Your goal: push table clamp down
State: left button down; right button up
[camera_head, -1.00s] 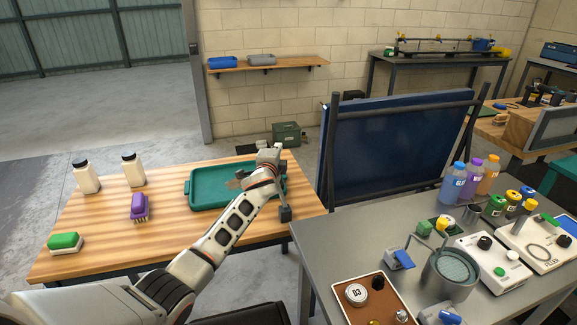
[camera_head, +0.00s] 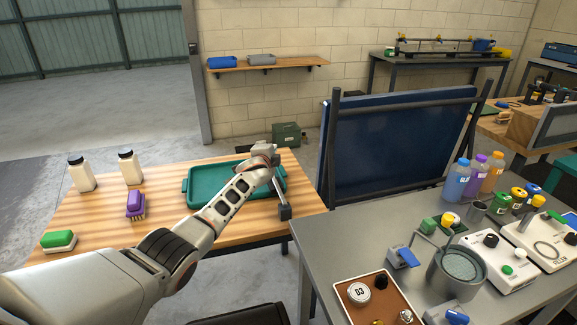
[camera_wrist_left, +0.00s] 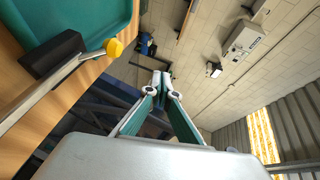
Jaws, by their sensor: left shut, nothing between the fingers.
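The table clamp (camera_head: 285,212) is a dark block with a grey bar at the right edge of the wooden table (camera_head: 80,222). In the left wrist view its black block (camera_wrist_left: 52,58), metal bar and yellow knob (camera_wrist_left: 113,47) lie left of my fingers. My left gripper (camera_head: 265,150) is over the table's far right part; its fingertips are hard to see there. In the left wrist view the left gripper's teal fingers (camera_wrist_left: 160,82) are closed together, empty and apart from the knob. My right gripper is out of sight.
A green tray (camera_head: 196,199) lies behind my forearm. Two white bottles (camera_head: 82,175), a purple brush (camera_head: 135,204) and a green-topped block (camera_head: 58,241) stand on the left. A grey bench (camera_head: 325,240) crowded with devices is on the right. A blue panel (camera_head: 400,140) stands behind it.

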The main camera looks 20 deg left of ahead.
pick_arm(q)
jog(key=f+b, duration=0.1)
jog(key=w+f+b, duration=0.1)
jog(key=f, duration=0.1)
jog(key=w+a+f+b, duration=0.1)
jog(key=shift+a+f, duration=0.1)
jog(key=shift+f, duration=0.2)
jog(key=shift+w+a+f+b, duration=0.1)
jog(key=shift+f+b, duration=0.2)
jog(key=shift+b, duration=0.05)
jog(key=shift+w+a+f+b, duration=0.2)
jog(key=shift+w+f+b, duration=0.15)
jog(key=shift+b, duration=0.25)
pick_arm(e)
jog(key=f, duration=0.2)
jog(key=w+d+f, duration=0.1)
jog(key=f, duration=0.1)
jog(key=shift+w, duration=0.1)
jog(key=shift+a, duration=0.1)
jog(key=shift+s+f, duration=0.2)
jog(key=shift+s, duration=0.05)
